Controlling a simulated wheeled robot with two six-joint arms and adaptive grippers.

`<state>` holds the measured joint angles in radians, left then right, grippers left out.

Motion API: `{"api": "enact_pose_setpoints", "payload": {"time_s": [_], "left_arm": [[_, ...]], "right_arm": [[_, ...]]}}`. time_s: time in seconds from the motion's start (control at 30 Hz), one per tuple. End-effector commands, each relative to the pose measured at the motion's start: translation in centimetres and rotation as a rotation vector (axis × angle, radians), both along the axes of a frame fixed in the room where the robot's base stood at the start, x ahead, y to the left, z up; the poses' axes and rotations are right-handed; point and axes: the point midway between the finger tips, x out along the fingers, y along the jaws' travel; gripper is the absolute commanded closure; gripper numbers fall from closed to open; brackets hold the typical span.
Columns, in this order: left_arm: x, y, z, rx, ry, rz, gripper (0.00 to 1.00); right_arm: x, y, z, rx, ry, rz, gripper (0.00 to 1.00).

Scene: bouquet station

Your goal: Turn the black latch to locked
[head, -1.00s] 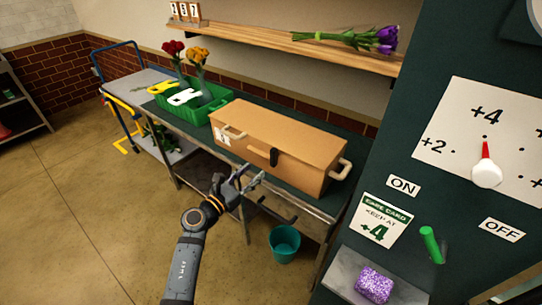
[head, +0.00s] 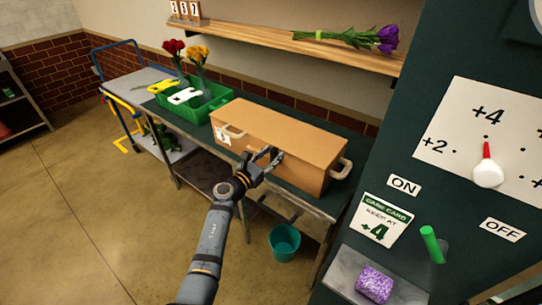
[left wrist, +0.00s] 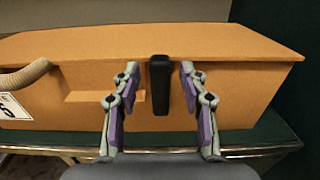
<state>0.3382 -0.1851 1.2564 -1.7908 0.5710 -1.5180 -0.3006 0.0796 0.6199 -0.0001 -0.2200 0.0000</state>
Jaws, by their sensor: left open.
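The black latch (left wrist: 160,85) hangs upright on the front face of the closed tan box (left wrist: 235,90). My left gripper (left wrist: 158,95) is open in the left wrist view, with one finger on each side of the latch. In the head view my left gripper (head: 262,163) is at the front of the box (head: 270,130) and mostly covers the latch. My right gripper is not in view.
The box stands on a dark workbench (head: 350,128) beside a green crate (head: 205,108) with flowers. A teal bucket (head: 285,243) is on the floor below. A dark green panel (head: 440,60) with a dial rises at the right.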

Motion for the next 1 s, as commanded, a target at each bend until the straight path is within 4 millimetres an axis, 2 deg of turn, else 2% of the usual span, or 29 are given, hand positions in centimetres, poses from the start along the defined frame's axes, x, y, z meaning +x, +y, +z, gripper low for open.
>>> {"api": "enact_pose_setpoints", "payload": {"time_s": [0.03,0.37,0.67,1.0], "left_arm": [[0.0,0.0,0.0,0.000,0.000,0.000,0.57],[0.0,0.0,0.0,-0.001,0.001,0.000,1.00],[0.0,0.1,0.1,-0.019,0.014,0.000,1.00],[0.2,0.4,0.2,-0.177,0.129,0.000,1.00]], "right_arm": [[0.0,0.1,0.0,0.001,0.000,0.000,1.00],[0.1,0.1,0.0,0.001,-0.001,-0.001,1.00],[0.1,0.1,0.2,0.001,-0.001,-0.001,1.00],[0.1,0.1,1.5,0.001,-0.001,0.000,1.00]]}}
